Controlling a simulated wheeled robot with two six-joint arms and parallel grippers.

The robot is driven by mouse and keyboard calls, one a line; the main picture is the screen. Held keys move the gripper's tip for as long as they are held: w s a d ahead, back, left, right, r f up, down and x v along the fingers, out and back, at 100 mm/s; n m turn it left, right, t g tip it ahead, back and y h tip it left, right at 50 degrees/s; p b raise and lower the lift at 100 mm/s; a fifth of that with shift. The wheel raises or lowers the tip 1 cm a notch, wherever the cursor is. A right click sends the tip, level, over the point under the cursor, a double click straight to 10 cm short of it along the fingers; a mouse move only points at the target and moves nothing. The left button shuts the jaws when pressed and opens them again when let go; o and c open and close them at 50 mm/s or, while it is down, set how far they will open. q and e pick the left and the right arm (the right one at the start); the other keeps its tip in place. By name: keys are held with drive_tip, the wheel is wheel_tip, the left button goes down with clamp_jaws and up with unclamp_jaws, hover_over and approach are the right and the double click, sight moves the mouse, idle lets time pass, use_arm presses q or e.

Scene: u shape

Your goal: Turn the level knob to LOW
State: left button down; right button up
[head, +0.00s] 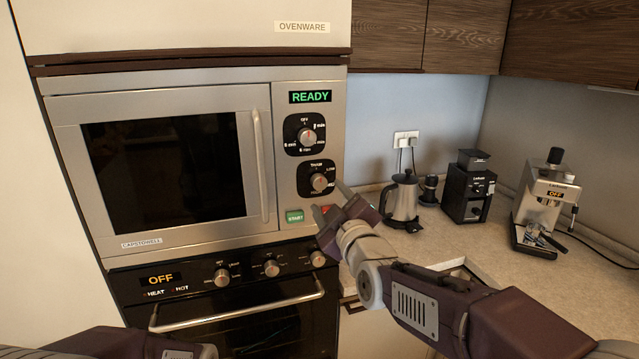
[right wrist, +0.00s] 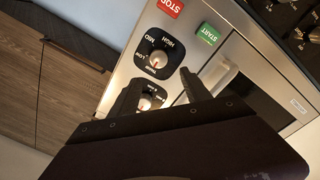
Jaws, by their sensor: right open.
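The level knob (head: 319,182) is a round silver knob on a black dial plate, on the right panel of the microwave (head: 262,240). THAW, LOW and further marks ring it. My right gripper (head: 331,203) is open and empty, in front of the panel just below and right of the knob. Its fingers (right wrist: 160,88) show apart in the right wrist view, not around the knob. My left gripper is out of view.
The timer knob (head: 306,135) sits above, under a READY display (head: 310,97). The green START button (head: 295,217) and red STOP button (right wrist: 169,6) lie below the level knob. The oven (head: 240,310) is underneath. A kettle (head: 402,200) and grinder (head: 468,188) stand on the counter.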

sight(320, 185)
drive_tip(key=x, duration=0.3)
drive_tip(key=p+x, duration=0.1)
drive_tip(key=x, duration=0.1)
drive_tip(key=p+x, duration=0.1)
drive_tip(key=x, duration=0.2)
drive_tip(key=shift+w+d+f, duration=0.2)
drive_tip(key=shift+w+f, duration=0.05)
drive_tip(key=shift+w, duration=0.15)
drive_tip(key=shift+w+a+p, duration=0.15)
drive_tip(key=shift+w+p, duration=0.1)
drive_tip(key=shift+p, duration=0.05)
drive_tip(key=shift+w+f, duration=0.1)
clamp_jaws()
